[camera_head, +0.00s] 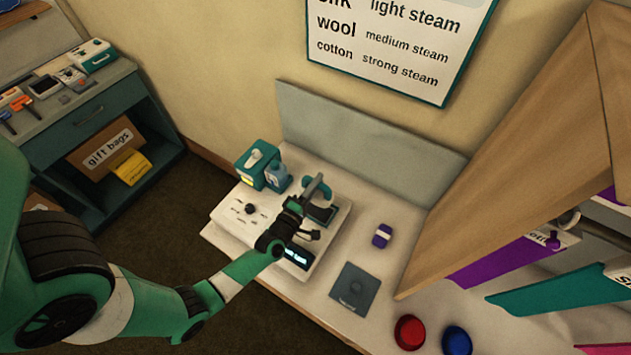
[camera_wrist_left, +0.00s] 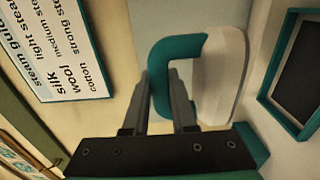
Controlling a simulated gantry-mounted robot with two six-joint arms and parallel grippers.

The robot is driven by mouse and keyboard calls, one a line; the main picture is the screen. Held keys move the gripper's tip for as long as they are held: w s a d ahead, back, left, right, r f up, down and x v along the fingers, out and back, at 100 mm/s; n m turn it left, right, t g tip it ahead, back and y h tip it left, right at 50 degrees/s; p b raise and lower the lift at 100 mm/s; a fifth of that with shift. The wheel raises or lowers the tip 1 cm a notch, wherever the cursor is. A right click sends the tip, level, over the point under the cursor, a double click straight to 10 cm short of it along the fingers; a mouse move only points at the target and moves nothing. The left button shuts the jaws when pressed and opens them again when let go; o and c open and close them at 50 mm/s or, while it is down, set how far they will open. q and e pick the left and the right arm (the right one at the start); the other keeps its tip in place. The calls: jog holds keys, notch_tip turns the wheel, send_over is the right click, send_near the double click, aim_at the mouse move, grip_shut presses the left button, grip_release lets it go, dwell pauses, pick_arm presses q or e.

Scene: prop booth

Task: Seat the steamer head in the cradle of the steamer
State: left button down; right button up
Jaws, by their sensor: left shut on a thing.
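The steamer head, with a teal handle and a pale plate (camera_wrist_left: 222,75), fills the middle of the left wrist view. My left gripper (camera_wrist_left: 160,78) is shut on its teal handle. In the head view, my left gripper (camera_head: 303,204) holds the steamer head (camera_head: 319,187) over the right part of the white steamer (camera_head: 232,222). The cradle, a teal-rimmed dark recess (camera_head: 322,214), lies just beside and below the head. In the left wrist view, the cradle (camera_wrist_left: 268,85) is at the right, apart from the head in the picture. My right gripper is not in view.
Red (camera_head: 409,332) and blue (camera_head: 457,341) round objects stand near the front.

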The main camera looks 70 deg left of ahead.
pick_arm(q)
jog(key=shift+f+b, duration=2.9)
jog(key=shift+f, duration=0.2)
jog(key=shift+f+b, duration=0.9)
jog(key=shift+b, duration=0.1)
jog(key=shift+f, duration=0.15)
jog(key=shift+f+b, duration=0.45)
jog(key=shift+b, duration=0.15)
jog(key=c, duration=0.6)
grip_release()
jog(key=shift+a, duration=0.1)
jog(key=shift+c, duration=0.2)
